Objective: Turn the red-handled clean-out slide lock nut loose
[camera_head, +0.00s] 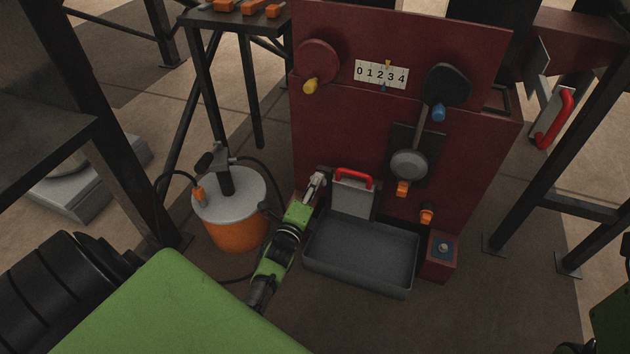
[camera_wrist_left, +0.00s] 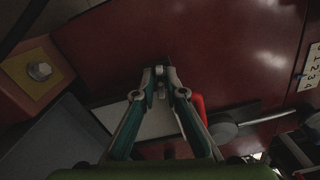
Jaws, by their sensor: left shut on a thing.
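The clean-out slide (camera_head: 353,198) is a grey plate with a red handle (camera_head: 354,173) on top, low on the front of the dark red press. It also shows as a pale plate in the left wrist view (camera_wrist_left: 152,122), with the red handle (camera_wrist_left: 199,106) at its right. My left gripper (camera_head: 319,181) is at the slide's left edge, against the press front. In the left wrist view its fingers (camera_wrist_left: 160,82) are closed together on a small lock nut, which they mostly hide. My right gripper is not in view.
A grey tray (camera_head: 360,268) lies below the slide. An orange drum (camera_head: 233,232) with a grey lid and hose stands left of my left arm. A bolt head (camera_wrist_left: 40,71) sits on a yellow plate. Knobs, a lever and a 0–4 scale (camera_head: 381,75) are above.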

